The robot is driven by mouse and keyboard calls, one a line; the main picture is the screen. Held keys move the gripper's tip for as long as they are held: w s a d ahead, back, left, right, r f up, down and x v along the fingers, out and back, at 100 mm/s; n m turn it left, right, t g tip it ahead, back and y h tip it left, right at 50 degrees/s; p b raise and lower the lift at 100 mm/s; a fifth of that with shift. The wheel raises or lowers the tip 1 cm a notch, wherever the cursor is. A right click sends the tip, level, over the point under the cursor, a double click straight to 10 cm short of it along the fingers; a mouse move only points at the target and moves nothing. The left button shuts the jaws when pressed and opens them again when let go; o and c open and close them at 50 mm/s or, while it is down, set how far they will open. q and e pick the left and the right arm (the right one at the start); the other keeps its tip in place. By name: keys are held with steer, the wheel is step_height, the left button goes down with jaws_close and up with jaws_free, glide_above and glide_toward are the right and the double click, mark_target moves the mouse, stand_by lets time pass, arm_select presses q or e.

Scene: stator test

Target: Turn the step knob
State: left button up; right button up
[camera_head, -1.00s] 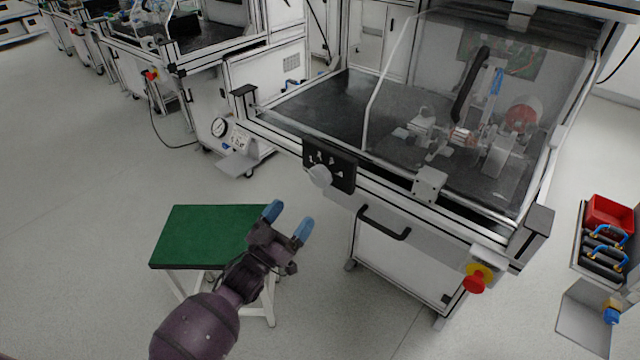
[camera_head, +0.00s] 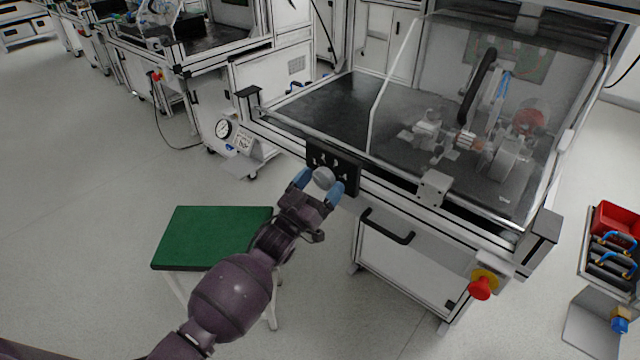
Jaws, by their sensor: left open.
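The step knob (camera_head: 324,178) is a round, light grey knob on a black panel (camera_head: 347,171) with white marks. The panel sits on the front rail of the test bench. My left gripper (camera_head: 318,184) is open, with its two blue fingertips on either side of the knob in the picture, one left and one right. I cannot tell whether the fingers touch the knob. Part of the panel is hidden behind the fingers. My right gripper is not in view.
A green-topped stool (camera_head: 212,238) stands below my left arm. The bench has a black handle (camera_head: 388,227) and a red emergency button (camera_head: 481,287) on its front. A red bin (camera_head: 615,218) is at the right edge.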

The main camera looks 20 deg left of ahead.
arm_select(q)
steer(key=shift+c, duration=0.5)
steer(key=c, duration=0.8)
steer(key=shift+m, duration=0.3)
steer(key=m+h, duration=0.1)
steer(key=m, duration=0.1)
steer(key=m+g+h, duration=0.1)
steer(key=m, duration=0.2)
steer(key=m+g+h, duration=0.1)
steer(key=m, duration=0.1)
steer(key=shift+a+h+p, duration=0.2)
steer(key=shift+h+p, duration=0.1)
steer(key=shift+h, duration=0.1)
steer(key=shift+m+g+h, duration=0.3)
steer(key=shift+m+g, duration=0.1)
steer(key=shift+m, duration=0.8)
steer(key=shift+m+g+h, duration=0.3)
steer(key=shift+m+g, duration=0.1)
steer(key=shift+m, duration=0.8)
steer(key=shift+m+p, duration=0.3)
steer(key=o, duration=0.9)
